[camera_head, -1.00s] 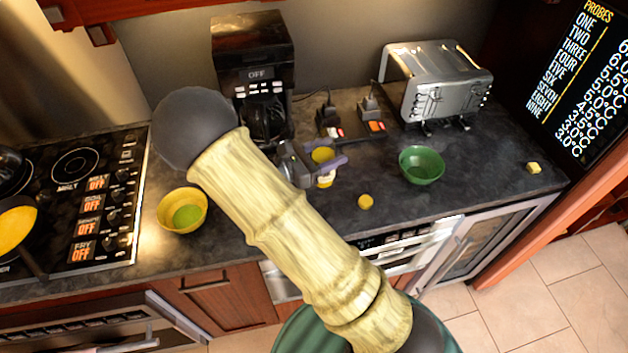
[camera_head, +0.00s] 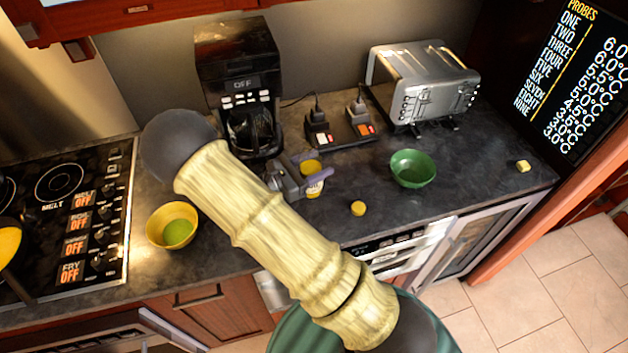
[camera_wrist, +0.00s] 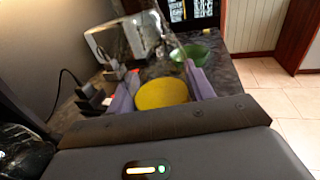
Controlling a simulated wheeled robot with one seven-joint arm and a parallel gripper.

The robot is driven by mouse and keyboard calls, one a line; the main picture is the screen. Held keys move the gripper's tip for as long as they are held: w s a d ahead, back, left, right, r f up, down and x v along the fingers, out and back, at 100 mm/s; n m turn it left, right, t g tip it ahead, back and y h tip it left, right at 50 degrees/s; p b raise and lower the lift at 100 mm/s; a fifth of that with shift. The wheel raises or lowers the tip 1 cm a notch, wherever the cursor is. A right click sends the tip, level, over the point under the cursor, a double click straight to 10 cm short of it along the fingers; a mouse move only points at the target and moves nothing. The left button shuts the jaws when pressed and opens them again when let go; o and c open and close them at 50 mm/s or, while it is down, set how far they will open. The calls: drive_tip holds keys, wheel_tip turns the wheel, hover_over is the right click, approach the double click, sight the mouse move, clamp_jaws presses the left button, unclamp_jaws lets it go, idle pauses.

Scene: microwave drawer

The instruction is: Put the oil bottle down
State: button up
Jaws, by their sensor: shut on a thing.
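The oil bottle (camera_head: 313,187) has a yellow top and a pale label. It stands upright at the counter, in front of the coffee maker, partly hidden by my gripper and arm. In the wrist view its round yellow top (camera_wrist: 161,93) fills the space between my fingers. My gripper (camera_head: 312,180) has purple-grey fingers shut on the bottle, one on each side. I cannot tell whether the bottle's base touches the counter.
A green bowl (camera_head: 413,168) and a small yellow piece (camera_head: 358,208) lie to the right on the dark counter (camera_head: 455,190). The toaster (camera_head: 425,82), coffee maker (camera_head: 240,85) and plugged sockets (camera_head: 340,130) stand behind. A yellow bowl (camera_head: 172,226) is left, beside the stove (camera_head: 75,215).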

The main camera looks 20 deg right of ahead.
drive_tip(key=shift+f, duration=0.65)
wheel_tip(320, 180, down, 4)
drive_tip(key=shift+w+f+p, duration=0.1)
drive_tip(key=shift+p, duration=0.45)
drive_tip(key=shift+d, duration=0.1)
drive_tip(key=shift+s, duration=0.2)
drive_tip(key=shift+w+f, duration=0.1)
drive_tip(key=o, duration=1.1)
drive_tip(key=shift+f, duration=0.1)
drive_tip(key=shift+c, duration=0.2)
drive_tip(key=shift+o, duration=0.4)
